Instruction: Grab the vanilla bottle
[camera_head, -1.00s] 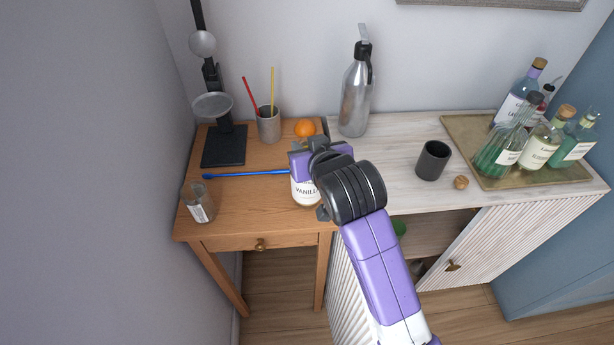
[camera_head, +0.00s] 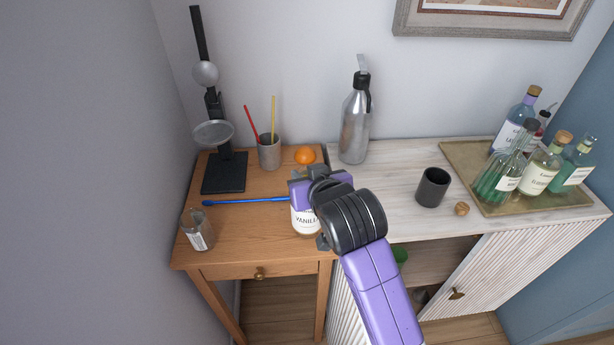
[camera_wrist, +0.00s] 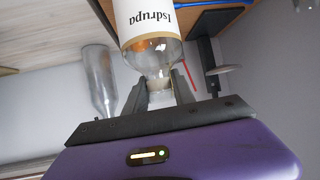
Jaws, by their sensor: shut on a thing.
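The vanilla bottle (camera_head: 306,219), with a white label reading "VANILL…", is upright at the right part of the wooden desk (camera_head: 240,241). My gripper (camera_head: 306,193) comes over it from the right and covers its top in the head view. In the wrist view the bottle (camera_wrist: 150,40) shows clear glass and a pale label with dark print. The two dark fingers of my gripper (camera_wrist: 159,88) are shut on its neck from both sides. Its base is cut off in the wrist view, and I cannot tell whether it touches the desk.
An orange (camera_head: 305,155) and a pencil cup (camera_head: 269,152) stand behind. A blue stick (camera_head: 245,201) lies left of the bottle. A steel siphon (camera_head: 355,125), a dark cup (camera_head: 432,187) and a tray of bottles (camera_head: 465,160) are on the pale cabinet to the right.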

